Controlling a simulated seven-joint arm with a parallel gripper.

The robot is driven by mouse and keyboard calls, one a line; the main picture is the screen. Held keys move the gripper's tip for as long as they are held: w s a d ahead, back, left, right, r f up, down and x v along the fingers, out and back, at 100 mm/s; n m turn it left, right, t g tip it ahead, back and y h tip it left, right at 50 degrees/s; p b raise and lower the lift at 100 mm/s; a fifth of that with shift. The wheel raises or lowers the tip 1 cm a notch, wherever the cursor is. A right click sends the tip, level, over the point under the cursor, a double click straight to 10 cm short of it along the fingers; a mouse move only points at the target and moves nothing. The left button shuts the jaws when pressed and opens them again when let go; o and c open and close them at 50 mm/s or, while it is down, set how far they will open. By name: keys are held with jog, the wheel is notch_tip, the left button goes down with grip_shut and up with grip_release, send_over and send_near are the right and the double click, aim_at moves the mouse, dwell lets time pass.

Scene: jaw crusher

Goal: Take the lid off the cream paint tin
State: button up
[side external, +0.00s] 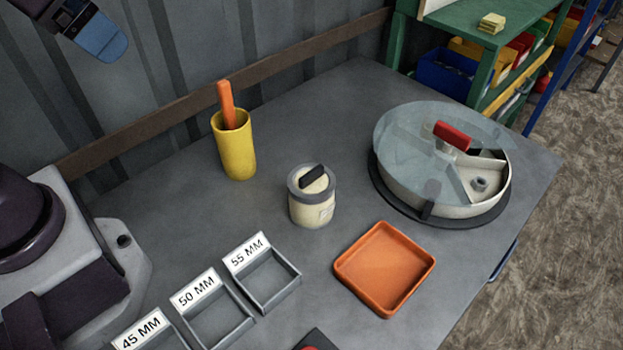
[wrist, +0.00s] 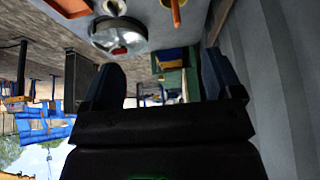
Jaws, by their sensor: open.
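The cream paint tin (side external: 311,212) stands upright near the middle of the grey bench in the side view. Its lid (side external: 296,186) sits on top, with a grey rim and a raised black handle (side external: 312,175). My gripper (wrist: 160,78) is open and empty in the wrist view, with a dark finger on each side. In the side view only a blue-tipped part of it shows at the top left, high above the bench and well away from the tin. In the wrist view I cannot make out the lid clearly.
A yellow cup (side external: 236,158) with an orange-handled tool (side external: 227,104) stands behind and left of the tin. A round sectioned container (side external: 440,204) with a clear cover is at right. An orange tray (side external: 385,270) and labelled grey bins (side external: 268,283) lie in front. Bare bench surrounds the tin.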

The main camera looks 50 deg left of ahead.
jog(key=w+d+f+m+g, duration=0.1)
jog(key=w+d+f+g, duration=0.1)
jog(key=w+d+f, duration=0.1)
jog(key=n+g, duration=0.4)
jog(key=n, duration=1.5)
send_near(311, 172)
notch_tip(311, 172, down, 4)
jog(key=shift+f, duration=0.2)
jog(key=shift+s+f, duration=0.15)
jog(key=shift+f, duration=2.55)
jog(key=c, duration=1)
